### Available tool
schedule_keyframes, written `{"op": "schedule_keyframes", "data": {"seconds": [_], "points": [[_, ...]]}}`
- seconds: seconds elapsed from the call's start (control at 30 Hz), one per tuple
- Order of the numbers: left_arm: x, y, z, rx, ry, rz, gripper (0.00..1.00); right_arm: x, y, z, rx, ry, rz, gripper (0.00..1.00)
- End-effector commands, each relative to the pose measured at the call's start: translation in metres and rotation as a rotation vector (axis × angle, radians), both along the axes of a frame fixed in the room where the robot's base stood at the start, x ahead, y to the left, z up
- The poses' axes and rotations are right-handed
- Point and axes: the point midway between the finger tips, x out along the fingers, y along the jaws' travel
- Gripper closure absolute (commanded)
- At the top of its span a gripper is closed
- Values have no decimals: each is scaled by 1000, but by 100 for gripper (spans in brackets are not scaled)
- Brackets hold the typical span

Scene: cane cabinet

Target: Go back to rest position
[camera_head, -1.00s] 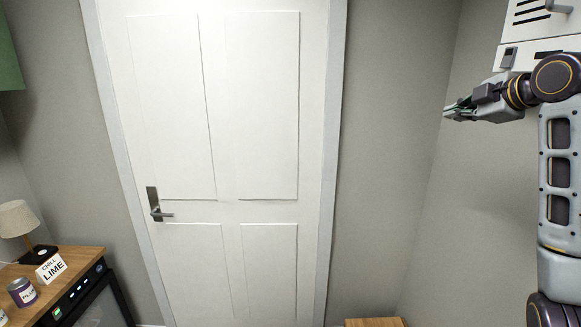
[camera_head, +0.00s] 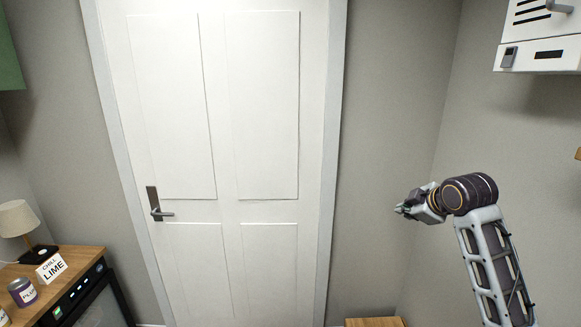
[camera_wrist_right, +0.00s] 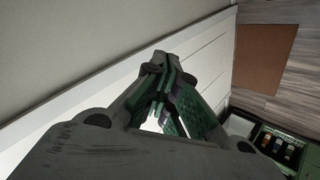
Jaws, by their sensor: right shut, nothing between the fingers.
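My right gripper (camera_head: 402,209) is in the right half of the head view, in front of the bare wall to the right of the door, with its fingers pointing left. In the right wrist view its fingers (camera_wrist_right: 158,72) meet at the tips, shut with nothing between them. It touches nothing that I can see. My left gripper is not in view.
A white door (camera_head: 222,130) with a dark handle fills the middle. At the lower left a wooden-topped cabinet (camera_head: 85,258) carries a lamp (camera_head: 18,222), a "CHILL LIME" sign (camera_head: 51,268) and cans. A white wall unit (camera_head: 540,57) is at the upper right.

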Motion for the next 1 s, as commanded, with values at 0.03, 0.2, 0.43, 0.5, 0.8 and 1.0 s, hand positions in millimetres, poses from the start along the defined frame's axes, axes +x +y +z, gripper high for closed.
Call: {"op": "schedule_keyframes", "data": {"seconds": [0.03, 0.2, 0.43, 0.5, 0.8, 1.0], "points": [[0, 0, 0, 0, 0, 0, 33, -4, 5, -16, 12, 20, -7, 100], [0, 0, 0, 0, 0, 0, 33, -18, 17, -57, 52, 70, -48, 100], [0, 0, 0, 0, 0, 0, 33, -43, 32, -110, 105, 136, -106, 100], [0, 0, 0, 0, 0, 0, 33, -51, 37, -126, 122, 156, -125, 100], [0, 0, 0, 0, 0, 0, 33, -92, 55, -186, 191, 239, -211, 100], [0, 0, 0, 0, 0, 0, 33, -123, 66, -220, 236, 292, -275, 100]]}}
